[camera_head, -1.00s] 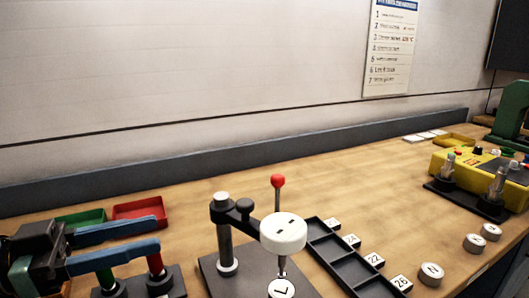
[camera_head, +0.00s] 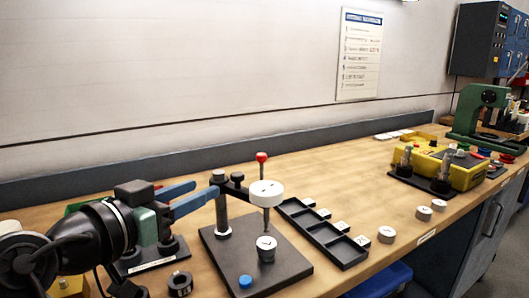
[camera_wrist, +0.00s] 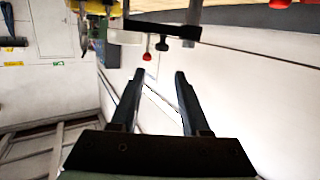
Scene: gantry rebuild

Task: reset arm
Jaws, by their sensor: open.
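My gripper (camera_head: 205,187) is at the left of the bench in the head view, with two blue fingers pointing right toward the press stand. It is open, with nothing between the fingers. In the wrist view my gripper (camera_wrist: 159,72) also shows open and empty. The press stand (camera_head: 222,215) has a grey post, a white round head (camera_head: 266,193) and a red-knobbed lever (camera_head: 262,157). A white-topped cylinder (camera_head: 266,253) stands under the head on the dark base plate (camera_head: 290,268). I cannot tell whether the fingers touch the post.
A blue cap (camera_head: 245,282) sits on the plate's front. A black sectioned tray (camera_head: 343,253) with numbered tiles lies right of the stand. White round pieces (camera_head: 387,235) stand near the front edge. A yellow box (camera_head: 466,174) and green machine (camera_head: 480,112) are at the right.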

